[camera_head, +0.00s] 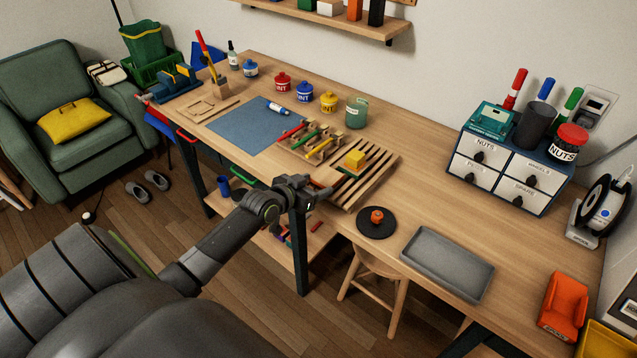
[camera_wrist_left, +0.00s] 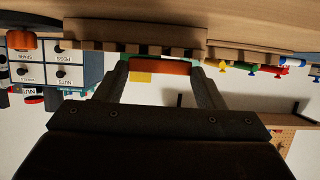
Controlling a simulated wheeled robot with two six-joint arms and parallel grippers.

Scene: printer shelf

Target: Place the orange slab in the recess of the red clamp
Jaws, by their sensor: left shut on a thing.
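My left gripper (camera_head: 318,184) is low at the near edge of the table, beside the slatted wooden rack (camera_head: 372,180). In the left wrist view its two fingers (camera_wrist_left: 160,72) are shut on the orange slab (camera_wrist_left: 165,67), which spans the gap between the tips. The head view does not clearly show the slab; the gripper hides it. The red clamp (camera_head: 292,132) appears to be the red bar piece lying at the left of a row with a green and a yellow one, beyond the gripper. Its recess is too small to make out. My right gripper is not in view.
A yellow block (camera_head: 355,159) sits on the rack close to the gripper. A black disc with an orange knob (camera_head: 376,216) and a grey tray (camera_head: 447,264) lie to the right. A blue mat (camera_head: 250,125) lies left of the clamps. The table right of the rack has free room.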

